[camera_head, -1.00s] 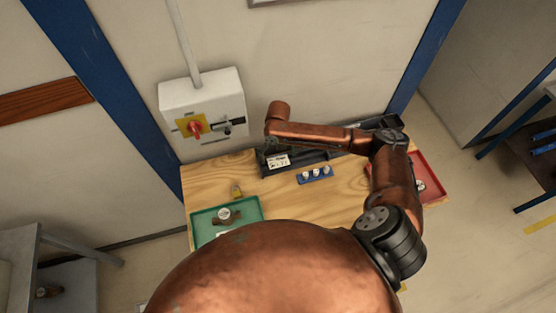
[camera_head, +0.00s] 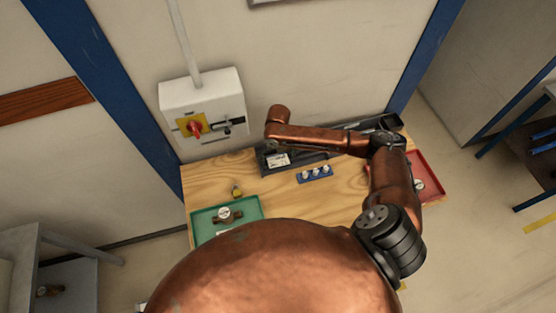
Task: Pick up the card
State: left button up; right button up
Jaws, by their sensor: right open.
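A small white rectangle with dark print (camera_head: 278,160), which may be the card, shows at the left end of the long dark tray (camera_head: 310,157) at the back of the wooden table. I cannot tell whether it lies loose or is a label. My right arm reaches in from the right, and its forearm runs left over the tray. My right gripper (camera_head: 270,146) is open at the forearm's left end, close to the white rectangle. It is small, dark and mostly hidden, and no contact shows. My left gripper is out of view.
A green tray (camera_head: 252,205) with a brass fitting (camera_head: 226,215) is at front left. A red tray (camera_head: 431,181) is at right, partly behind my arm. A blue holder (camera_head: 315,175) with white-topped pieces stands mid-table. A switch box (camera_head: 204,101) is on the wall.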

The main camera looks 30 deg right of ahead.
jog(key=shift+c, duration=0.6)
jog(key=c, duration=0.8)
